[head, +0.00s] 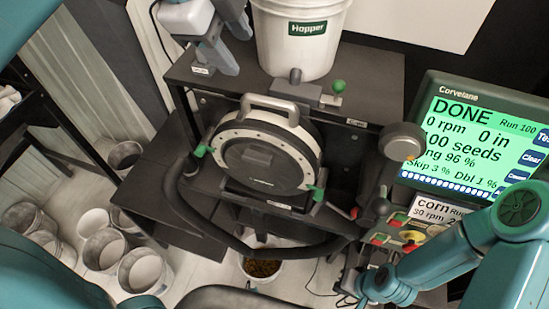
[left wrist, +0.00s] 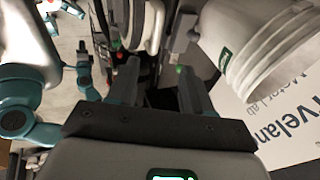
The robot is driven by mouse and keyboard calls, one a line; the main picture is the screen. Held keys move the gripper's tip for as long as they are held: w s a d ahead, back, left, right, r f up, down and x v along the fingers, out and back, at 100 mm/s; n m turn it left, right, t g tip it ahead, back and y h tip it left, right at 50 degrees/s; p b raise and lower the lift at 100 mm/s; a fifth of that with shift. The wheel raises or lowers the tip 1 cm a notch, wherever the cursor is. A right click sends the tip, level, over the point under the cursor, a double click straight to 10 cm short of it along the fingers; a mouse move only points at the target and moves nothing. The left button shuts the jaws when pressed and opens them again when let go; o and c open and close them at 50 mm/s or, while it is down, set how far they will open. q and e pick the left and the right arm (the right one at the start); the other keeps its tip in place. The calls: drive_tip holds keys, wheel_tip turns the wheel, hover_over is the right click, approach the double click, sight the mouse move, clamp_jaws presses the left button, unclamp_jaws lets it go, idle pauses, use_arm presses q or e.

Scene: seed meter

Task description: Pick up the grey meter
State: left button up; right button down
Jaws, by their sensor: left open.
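The grey meter (head: 262,165) is a round drum with a pale rim, a dark face and a grey handle (head: 270,105) on top. It sits upright in the black stand. Its pale edge shows at the top of the left wrist view (left wrist: 153,25). My left gripper (head: 232,48) is open and empty, above and behind the meter, left of the white hopper (head: 300,40). Its two dark fingers stand apart in the left wrist view (left wrist: 160,88). I cannot make out my right gripper; only my right arm's teal links show at the lower right.
Green latches (head: 202,150) flank the meter, and a black hose (head: 185,215) curves below it. A bucket with seed (head: 262,268) stands underneath. A green-lit monitor (head: 475,140) reading DONE is at the right. Several empty buckets (head: 142,270) stand on the floor at the left.

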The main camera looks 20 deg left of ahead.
use_arm(q)
hover_over(262, 100)
drive_tip(key=s, duration=0.2)
wheel_tip(262, 100, down, 10)
drive_tip(key=shift+a+r, duration=0.15)
drive_tip(key=shift+r, duration=0.05)
drive_tip(key=shift+a+f, duration=0.15)
drive_tip(key=shift+f, duration=0.4)
drive_tip(key=p+x, duration=0.1)
drive_tip(key=x, duration=0.3)
drive_tip(key=shift+w, duration=0.2)
drive_tip(key=shift+w+f, duration=0.15)
drive_tip(key=shift+f, duration=0.1)
drive_tip(key=shift+s+a+r, duration=0.1)
drive_tip(key=shift+s, duration=0.2)
drive_tip(key=c, duration=0.8)
drive_tip(key=shift+w, duration=0.15)
clamp_jaws()
